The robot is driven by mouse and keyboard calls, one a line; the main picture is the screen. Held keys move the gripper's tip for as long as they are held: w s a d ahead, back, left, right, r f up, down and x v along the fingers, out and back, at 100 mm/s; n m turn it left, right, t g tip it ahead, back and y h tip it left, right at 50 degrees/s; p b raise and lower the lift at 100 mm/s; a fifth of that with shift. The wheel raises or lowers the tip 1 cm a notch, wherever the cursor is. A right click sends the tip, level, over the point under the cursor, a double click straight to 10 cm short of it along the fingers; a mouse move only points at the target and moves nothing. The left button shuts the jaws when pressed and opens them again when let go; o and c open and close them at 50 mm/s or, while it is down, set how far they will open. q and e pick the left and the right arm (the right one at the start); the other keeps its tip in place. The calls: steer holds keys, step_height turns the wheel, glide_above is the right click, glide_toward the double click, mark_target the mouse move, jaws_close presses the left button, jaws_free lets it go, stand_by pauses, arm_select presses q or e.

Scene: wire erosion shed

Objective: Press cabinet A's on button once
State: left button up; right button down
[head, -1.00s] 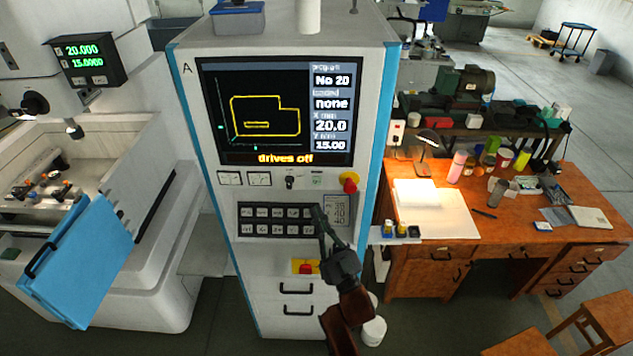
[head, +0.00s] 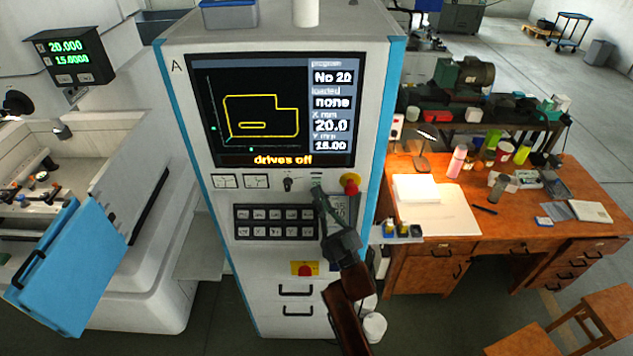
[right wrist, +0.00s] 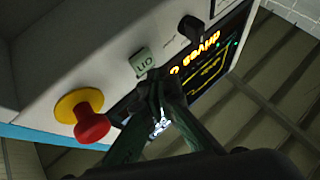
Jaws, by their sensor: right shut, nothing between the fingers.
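Cabinet A (head: 215,262) is a tall white cabinet with blue edges and the letter A at its top left. Its screen (head: 250,88) reads "drives off". In the right wrist view the pale green on button (right wrist: 141,61) shows its label turned over. My right gripper (right wrist: 160,80) is shut and empty, its fingertips close beside the on button; I cannot tell whether they touch. In the head view the right gripper (head: 318,192) reaches up to the button row below the screen and partly covers the on button (head: 316,181). My left gripper is not in view.
A red mushroom button (right wrist: 92,126) on a yellow collar sits near the on button, with a black knob (right wrist: 192,28) on its other side. Below are a keypad (head: 262,222) and another red button (head: 305,269). A wooden desk (head: 460,225) stands at right.

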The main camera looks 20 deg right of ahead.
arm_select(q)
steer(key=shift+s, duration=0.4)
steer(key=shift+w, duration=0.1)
arm_select(e)
steer(key=shift+w, duration=0.15)
stand_by(0.7)
steer(key=shift+w, duration=0.25)
steer(key=shift+w+d, duration=0.2)
steer(key=shift+w, duration=0.15)
stand_by(0.6)
stand_by(0.4)
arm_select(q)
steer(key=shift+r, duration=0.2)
arm_select(e)
steer(key=shift+s+a, duration=0.25)
steer(key=shift+s, duration=0.55)
arm_select(q)
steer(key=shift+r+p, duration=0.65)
steer(key=shift+p, duration=0.2)
arm_select(e)
steer(key=shift+s+a, duration=0.25)
steer(key=shift+s, duration=0.55)
steer(key=shift+s+a, duration=0.2)
steer(key=shift+s, duration=0.6)
steer(key=shift+s+a, duration=0.25)
steer(key=shift+s, duration=0.55)
